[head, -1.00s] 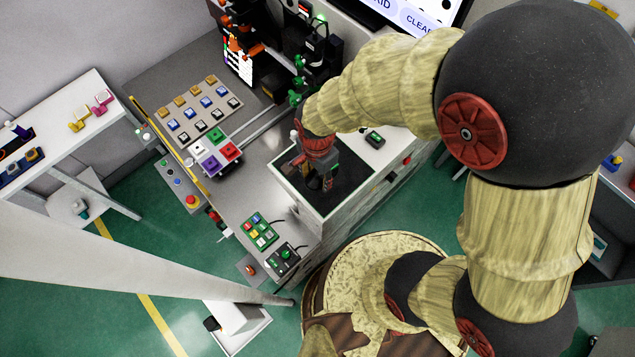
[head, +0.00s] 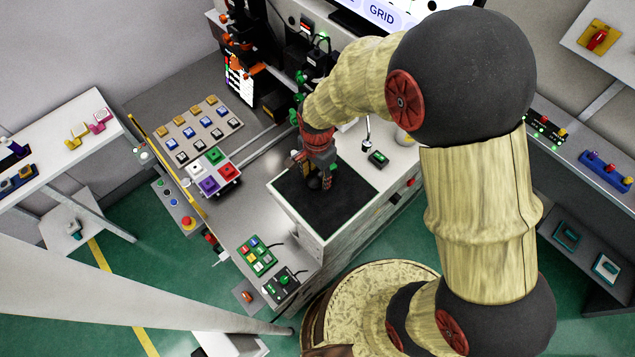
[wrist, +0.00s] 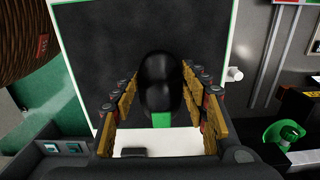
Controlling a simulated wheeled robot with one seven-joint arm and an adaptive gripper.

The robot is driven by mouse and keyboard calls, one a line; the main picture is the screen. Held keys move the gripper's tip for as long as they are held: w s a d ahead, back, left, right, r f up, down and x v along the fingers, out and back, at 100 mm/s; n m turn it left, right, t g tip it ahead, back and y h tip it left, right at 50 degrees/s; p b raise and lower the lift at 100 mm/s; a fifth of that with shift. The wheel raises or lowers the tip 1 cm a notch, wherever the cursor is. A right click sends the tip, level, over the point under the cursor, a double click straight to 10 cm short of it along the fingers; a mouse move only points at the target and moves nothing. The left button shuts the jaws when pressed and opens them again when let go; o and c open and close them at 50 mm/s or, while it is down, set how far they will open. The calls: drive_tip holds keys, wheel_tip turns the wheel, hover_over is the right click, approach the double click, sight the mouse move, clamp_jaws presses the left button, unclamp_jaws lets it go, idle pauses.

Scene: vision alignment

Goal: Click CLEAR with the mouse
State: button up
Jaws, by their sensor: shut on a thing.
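The black mouse (wrist: 160,85) lies on the dark pad (wrist: 95,60), between the two yellow-brown fingers of my gripper (wrist: 159,92) in the wrist view. The fingers are shut on its sides. In the head view my gripper (head: 328,184) points down at the back part of the pad (head: 325,212), and I cannot make out the mouse there. The screen (head: 350,8) at the top shows a GRID button (head: 382,15). The CLEAR button is hidden behind my arm or out of frame.
A small black device with a green top (head: 378,159) sits right of the pad. A keypad with coloured keys (head: 257,254) and a box with green knobs (head: 281,286) are at the front left. The near half of the pad is clear.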

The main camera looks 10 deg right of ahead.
sight(317, 170)
drive_tip(key=shift+w+d+f, duration=0.1)
drive_tip(key=shift+w+f, duration=0.3)
drive_tip(key=shift+w, duration=0.15)
drive_tip(key=shift+w+f, duration=0.2)
drive_tip(key=shift+w, duration=0.25)
drive_tip(key=shift+f+b, duration=0.6)
drive_tip(key=shift+b, duration=0.05)
drive_tip(key=shift+s, duration=0.15)
drive_tip(key=shift+s+d+p, duration=0.2)
drive_tip(key=shift+s+p, duration=0.1)
drive_tip(key=shift+s, duration=1.7)
drive_tip(key=shift+s+d+p, duration=0.15)
drive_tip(key=shift+s+p, duration=0.15)
drive_tip(key=shift+s, duration=1.7)
drive_tip(key=o, duration=1.2)
drive_tip(key=shift+c, duration=0.2)
